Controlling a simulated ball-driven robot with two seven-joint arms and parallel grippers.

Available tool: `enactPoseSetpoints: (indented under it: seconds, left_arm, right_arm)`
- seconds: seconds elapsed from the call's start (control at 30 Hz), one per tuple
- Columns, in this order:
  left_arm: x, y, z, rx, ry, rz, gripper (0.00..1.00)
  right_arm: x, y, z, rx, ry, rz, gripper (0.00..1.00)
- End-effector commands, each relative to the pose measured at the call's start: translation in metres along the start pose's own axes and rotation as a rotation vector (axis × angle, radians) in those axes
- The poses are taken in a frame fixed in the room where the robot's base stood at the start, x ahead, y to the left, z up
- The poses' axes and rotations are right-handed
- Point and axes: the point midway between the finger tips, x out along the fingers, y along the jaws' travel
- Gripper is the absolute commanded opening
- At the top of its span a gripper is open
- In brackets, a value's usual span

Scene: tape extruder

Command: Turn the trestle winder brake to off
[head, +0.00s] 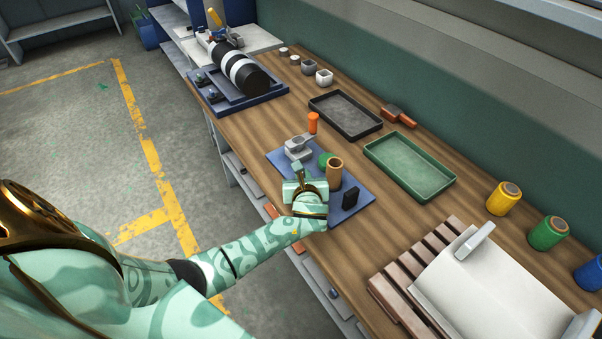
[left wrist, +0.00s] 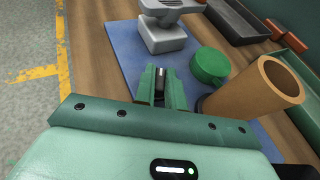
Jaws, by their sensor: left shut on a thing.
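My left gripper (head: 299,180) is over the blue plate (head: 359,188) on the bench. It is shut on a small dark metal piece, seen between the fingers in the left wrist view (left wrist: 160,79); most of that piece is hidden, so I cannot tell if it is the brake. Just beyond the fingertips a grey block with a rounded top (head: 298,148) stands on the plate. A round green piece (left wrist: 210,66) and an upright brown tube (left wrist: 262,88) stand to the right of the fingers. No brake marking is readable. My right gripper is not in view.
A black upright block (head: 351,198) stands at the plate's near end. An orange cylinder (head: 313,123), black tray (head: 345,113) and green tray (head: 409,165) lie beyond. A black-and-white roller (head: 240,70) is at far left; a slatted rack (head: 400,290) at near right.

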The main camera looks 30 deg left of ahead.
Motion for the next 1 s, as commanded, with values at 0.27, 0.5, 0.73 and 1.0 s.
enactPoseSetpoints:
  seconds: [0.27,0.5,0.73,1.0]
  left_arm:
    - [0.0003,-0.0015,0.0010,-0.044,-0.001,0.101,0.00]
    - [0.0005,-0.0012,0.0008,-0.053,-0.002,0.128,0.00]
    - [0.0007,-0.0010,0.0008,-0.053,-0.002,0.129,0.00]
    - [0.0007,-0.0009,0.0007,-0.053,-0.002,0.129,0.34]
  right_arm:
    - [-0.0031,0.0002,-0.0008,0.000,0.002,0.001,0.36]
    - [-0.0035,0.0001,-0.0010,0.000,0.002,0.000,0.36]
    - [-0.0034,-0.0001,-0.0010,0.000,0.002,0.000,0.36]
    - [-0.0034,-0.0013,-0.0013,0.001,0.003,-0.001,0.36]
